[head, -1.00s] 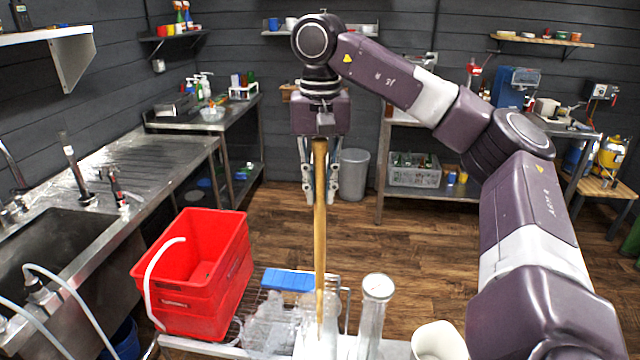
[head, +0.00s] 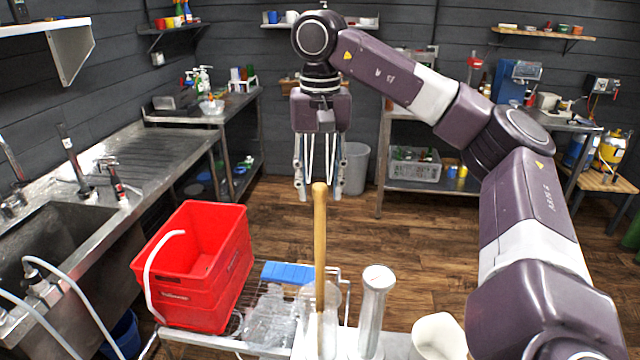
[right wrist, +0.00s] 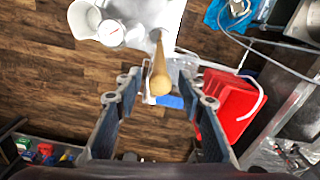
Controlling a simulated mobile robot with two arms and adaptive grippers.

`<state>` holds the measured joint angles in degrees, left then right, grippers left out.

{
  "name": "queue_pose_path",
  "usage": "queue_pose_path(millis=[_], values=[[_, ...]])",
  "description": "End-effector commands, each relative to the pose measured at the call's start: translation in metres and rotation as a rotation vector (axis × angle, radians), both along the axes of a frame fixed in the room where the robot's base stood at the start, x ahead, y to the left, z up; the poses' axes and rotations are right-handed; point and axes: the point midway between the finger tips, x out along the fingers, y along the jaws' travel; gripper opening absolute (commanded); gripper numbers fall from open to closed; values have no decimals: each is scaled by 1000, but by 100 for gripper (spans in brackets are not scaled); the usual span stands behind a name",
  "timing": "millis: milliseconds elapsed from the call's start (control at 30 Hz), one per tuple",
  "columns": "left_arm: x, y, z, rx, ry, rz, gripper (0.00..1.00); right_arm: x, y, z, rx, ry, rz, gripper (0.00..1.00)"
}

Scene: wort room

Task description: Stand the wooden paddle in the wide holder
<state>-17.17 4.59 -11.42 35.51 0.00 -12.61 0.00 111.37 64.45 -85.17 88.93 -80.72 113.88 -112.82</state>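The wooden paddle (head: 320,235) stands nearly upright at the front of the work surface. Its lower end is inside or behind a clear, wide cylinder (head: 309,318), which I take for the wide holder; I cannot tell how deep it sits. My right gripper (head: 320,190) is above the paddle's top end, fingers pointing down and apart. In the right wrist view the paddle (right wrist: 160,74) shows end-on between the open fingers (right wrist: 160,90), with a gap on each side. My left gripper is not in view.
A metal cylinder (head: 374,315) and a white jug (head: 437,338) stand right of the paddle. A red crate (head: 205,290), clear glassware (head: 268,318) and a blue block (head: 288,273) are to the left. The floor behind is open.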

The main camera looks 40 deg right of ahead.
Motion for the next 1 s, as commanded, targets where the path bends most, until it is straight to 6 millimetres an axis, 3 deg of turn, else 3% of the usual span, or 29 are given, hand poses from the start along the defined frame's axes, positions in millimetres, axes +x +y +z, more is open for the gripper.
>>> queue_pose_path(millis=[267, 1000], values=[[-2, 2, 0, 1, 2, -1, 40, 0, 0, 8, 0, 0, 1, 36], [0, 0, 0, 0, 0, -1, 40, 0, 0, 95, -1, -3, -1, 36]])
